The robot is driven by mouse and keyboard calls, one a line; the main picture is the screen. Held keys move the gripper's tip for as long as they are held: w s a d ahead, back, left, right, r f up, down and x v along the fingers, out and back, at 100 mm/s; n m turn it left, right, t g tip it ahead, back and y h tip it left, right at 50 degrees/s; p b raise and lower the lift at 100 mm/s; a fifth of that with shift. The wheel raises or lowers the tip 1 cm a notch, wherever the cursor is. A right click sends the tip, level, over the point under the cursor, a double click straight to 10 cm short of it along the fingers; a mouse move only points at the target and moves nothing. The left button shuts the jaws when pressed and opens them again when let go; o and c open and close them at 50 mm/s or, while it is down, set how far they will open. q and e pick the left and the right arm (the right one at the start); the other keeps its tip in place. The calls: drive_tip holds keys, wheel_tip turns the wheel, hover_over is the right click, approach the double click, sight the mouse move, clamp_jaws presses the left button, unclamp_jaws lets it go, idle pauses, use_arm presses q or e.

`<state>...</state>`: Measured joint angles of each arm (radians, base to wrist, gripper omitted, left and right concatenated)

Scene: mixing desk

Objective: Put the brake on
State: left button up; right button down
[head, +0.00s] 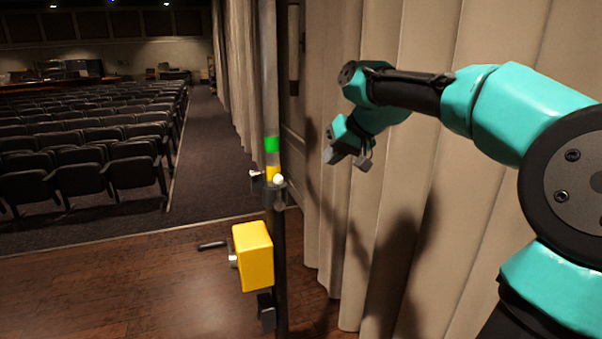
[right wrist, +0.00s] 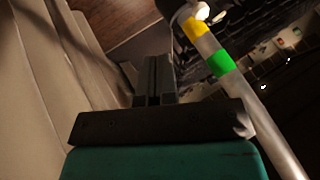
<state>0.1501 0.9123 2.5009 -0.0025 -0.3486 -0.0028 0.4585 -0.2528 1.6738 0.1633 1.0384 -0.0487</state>
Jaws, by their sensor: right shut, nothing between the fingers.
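A dark upright pole (head: 281,240) carries a clear grey tube with a green band (head: 271,144) above a yellow band (head: 272,172). A small white knob (head: 278,179) sits at the yellow band, with a small pale fitting on its left. Below, a yellow box (head: 253,256) with a dark crank handle (head: 213,245) is fixed to the pole. Which part is the brake I cannot tell. My right gripper (head: 347,156) is shut and empty, right of the pole and apart from it. In the right wrist view its shut fingers (right wrist: 153,82) show left of the green band (right wrist: 220,63) and white knob (right wrist: 202,12). My left gripper is not in view.
A beige pleated curtain (head: 335,210) hangs right behind my right gripper. A dark block (head: 266,311) sits on the pole below the yellow box. The wooden floor (head: 130,290) is clear. Rows of dark seats (head: 80,180) stand far off at the left.

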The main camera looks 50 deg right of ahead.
sight(279, 188)
drive_tip(key=w+a+f, duration=0.4)
drive_tip(key=w+f, duration=0.3)
drive_tip(key=w, duration=0.1)
drive_tip(key=shift+w, duration=0.4)
drive_tip(key=shift+a, duration=0.2)
idle(0.4)
